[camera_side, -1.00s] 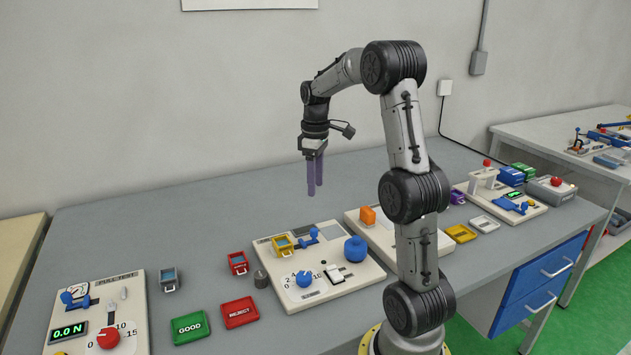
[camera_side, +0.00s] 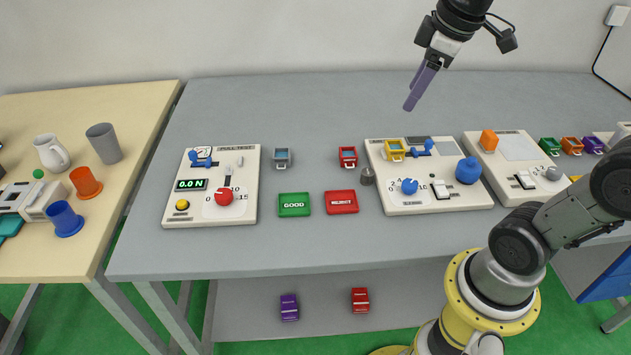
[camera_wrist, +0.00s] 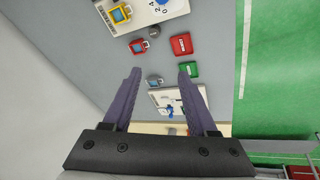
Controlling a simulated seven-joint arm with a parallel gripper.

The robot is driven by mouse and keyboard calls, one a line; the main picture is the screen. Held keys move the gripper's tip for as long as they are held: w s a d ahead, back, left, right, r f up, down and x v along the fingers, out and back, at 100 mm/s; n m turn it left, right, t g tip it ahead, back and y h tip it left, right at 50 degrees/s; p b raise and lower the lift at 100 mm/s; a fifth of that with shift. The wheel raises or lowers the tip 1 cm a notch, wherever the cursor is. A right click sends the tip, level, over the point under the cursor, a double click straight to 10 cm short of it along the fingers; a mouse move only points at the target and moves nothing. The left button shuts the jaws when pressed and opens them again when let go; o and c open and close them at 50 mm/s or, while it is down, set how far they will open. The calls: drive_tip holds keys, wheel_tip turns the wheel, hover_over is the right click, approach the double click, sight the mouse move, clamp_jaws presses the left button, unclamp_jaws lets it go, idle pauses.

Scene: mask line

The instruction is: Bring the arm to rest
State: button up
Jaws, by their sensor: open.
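My gripper (camera_side: 422,88) hangs in the air above the back part of the grey table (camera_side: 300,108), well clear of everything on it. Its two purple fingers line up one behind the other in the side view. In the wrist view my gripper (camera_wrist: 160,72) shows its fingers spread wide apart with nothing between them. Below it the wrist view shows the green GOOD tray (camera_wrist: 188,69), the red REJECT tray (camera_wrist: 181,44) and the pull-test panel (camera_wrist: 195,98).
A panel with a blue dial (camera_side: 408,186) and a yellow-framed piece stands mid-table. The pull-test panel (camera_side: 243,205) is at left, with grey (camera_side: 282,158) and red (camera_side: 348,156) framed pieces between. A wooden table (camera_side: 100,110) holds cups. The back of the grey table is free.

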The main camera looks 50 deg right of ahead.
drive_tip(key=s+a+f+m+t+y, duration=0.1)
drive_tip(key=s+a+f+m, duration=0.3)
drive_tip(key=s, duration=0.5)
wheel_tip(320, 180, down, 2)
drive_tip(key=a, duration=0.2)
drive_tip(key=shift+s+a+t, duration=0.25)
drive_tip(key=shift+a+t, duration=0.1)
drive_tip(key=shift+t, duration=0.05)
drive_tip(key=shift+f, duration=0.1)
